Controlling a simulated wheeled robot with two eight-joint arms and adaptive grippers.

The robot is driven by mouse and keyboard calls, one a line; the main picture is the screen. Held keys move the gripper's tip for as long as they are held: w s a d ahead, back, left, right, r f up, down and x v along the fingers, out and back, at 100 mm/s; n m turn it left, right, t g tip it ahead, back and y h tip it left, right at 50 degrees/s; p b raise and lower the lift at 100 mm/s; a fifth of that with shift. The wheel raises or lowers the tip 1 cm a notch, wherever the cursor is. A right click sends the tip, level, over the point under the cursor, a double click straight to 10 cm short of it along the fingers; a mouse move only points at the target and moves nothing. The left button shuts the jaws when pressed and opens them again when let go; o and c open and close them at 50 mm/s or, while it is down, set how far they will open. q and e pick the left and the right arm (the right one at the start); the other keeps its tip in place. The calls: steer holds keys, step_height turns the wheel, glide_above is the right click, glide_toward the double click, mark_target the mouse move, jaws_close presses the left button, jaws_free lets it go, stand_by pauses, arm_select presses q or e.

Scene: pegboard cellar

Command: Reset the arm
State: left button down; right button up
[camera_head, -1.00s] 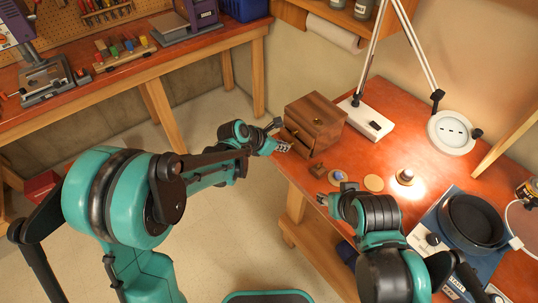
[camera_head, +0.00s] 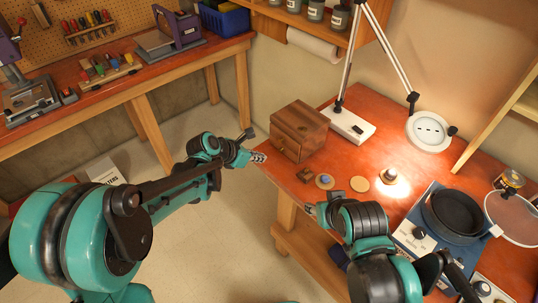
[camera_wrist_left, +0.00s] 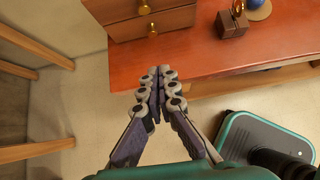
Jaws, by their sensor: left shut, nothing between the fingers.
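My left gripper (camera_head: 258,157) is shut and empty, over the front left edge of the red-brown worktop. In the left wrist view its fingers (camera_wrist_left: 156,84) meet at the tips, in front of the small wooden drawer cabinet (camera_wrist_left: 171,22) and apart from it. The cabinet (camera_head: 303,124) stands on the worktop with brass knobs on its front; its drawers look shut. My right gripper (camera_head: 310,209) is low at the worktop's front edge, small and partly hidden by its own arm, so its jaws cannot be read.
A small wooden block (camera_head: 305,175), a blue ball on a round disc (camera_head: 325,182) and a bare disc (camera_head: 360,184) lie near the cabinet. A lamp (camera_head: 427,130), a blue device with a dark pan (camera_head: 452,218) and a workbench (camera_head: 140,77) stand around.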

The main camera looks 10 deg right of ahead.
arm_select(q)
steer(key=p+v, duration=0.1)
steer(key=v, duration=0.4)
steer(key=shift+a+r, duration=0.25)
steer(key=shift+a, duration=0.15)
arm_select(e)
steer(key=shift+w+d+r, duration=0.1)
steer(key=shift+w+r, duration=0.3)
steer(key=shift+r, duration=0.45)
arm_select(q)
steer(key=s+a+r+m+t+y+b, duration=0.1)
steer(key=s+a+m+y, duration=0.6)
steer(key=s+a+m, duration=1)
steer(key=s+m+t, duration=0.1)
steer(key=s+m, duration=0.2)
steer(key=m, duration=0.5)
steer(key=shift+a+r, duration=0.25)
steer(key=shift+r, duration=0.05)
arm_select(e)
steer(key=shift+f, duration=0.85)
